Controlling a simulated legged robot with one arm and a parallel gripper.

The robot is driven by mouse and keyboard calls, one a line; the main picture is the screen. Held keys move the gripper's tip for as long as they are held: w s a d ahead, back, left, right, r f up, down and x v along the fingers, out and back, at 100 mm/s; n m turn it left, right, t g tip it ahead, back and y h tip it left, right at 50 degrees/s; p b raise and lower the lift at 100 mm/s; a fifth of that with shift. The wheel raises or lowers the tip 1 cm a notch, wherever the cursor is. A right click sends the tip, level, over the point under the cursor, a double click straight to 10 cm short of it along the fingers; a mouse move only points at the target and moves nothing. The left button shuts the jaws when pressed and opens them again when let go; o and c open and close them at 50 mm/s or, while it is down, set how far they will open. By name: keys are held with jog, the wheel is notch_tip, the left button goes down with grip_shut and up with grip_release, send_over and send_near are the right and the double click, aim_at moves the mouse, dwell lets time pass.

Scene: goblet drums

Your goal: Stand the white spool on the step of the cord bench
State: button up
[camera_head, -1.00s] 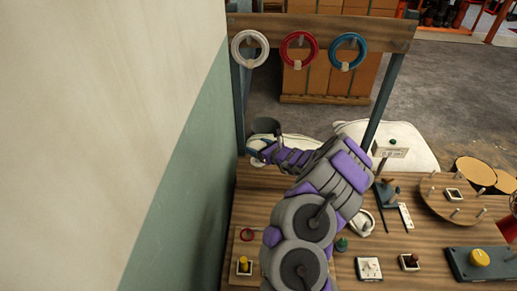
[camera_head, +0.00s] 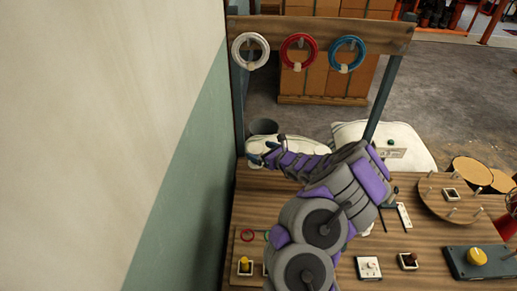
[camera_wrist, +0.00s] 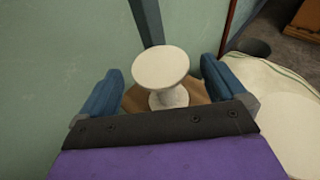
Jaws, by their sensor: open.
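The white spool (camera_wrist: 160,68) stands upright in the wrist view, its round top flange facing the camera and its narrower lower part below. It stands on brown wood by a dark post. My gripper (camera_wrist: 160,85) is open, with one blue finger on each side of the spool and visible space between them and it. In the head view, my gripper (camera_head: 268,150) is at the far left corner of the wooden bench (camera_head: 345,250). The spool is hard to tell from the white sacks there. I cannot tell which part is the step.
A rack (camera_head: 375,38) at the back carries a white ring (camera_head: 236,50), a red ring (camera_head: 284,50) and a blue ring (camera_head: 335,55). A wall (camera_head: 180,200) closes the left side. A round pegged board (camera_head: 435,205) and switch boxes occupy the right side.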

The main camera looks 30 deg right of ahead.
jog(key=a+p+v, duration=0.1)
jog(key=v, duration=0.7)
jog(key=shift+s+d, duration=0.2)
jog(key=shift+d, duration=0.1)
jog(key=shift+d, duration=0.3)
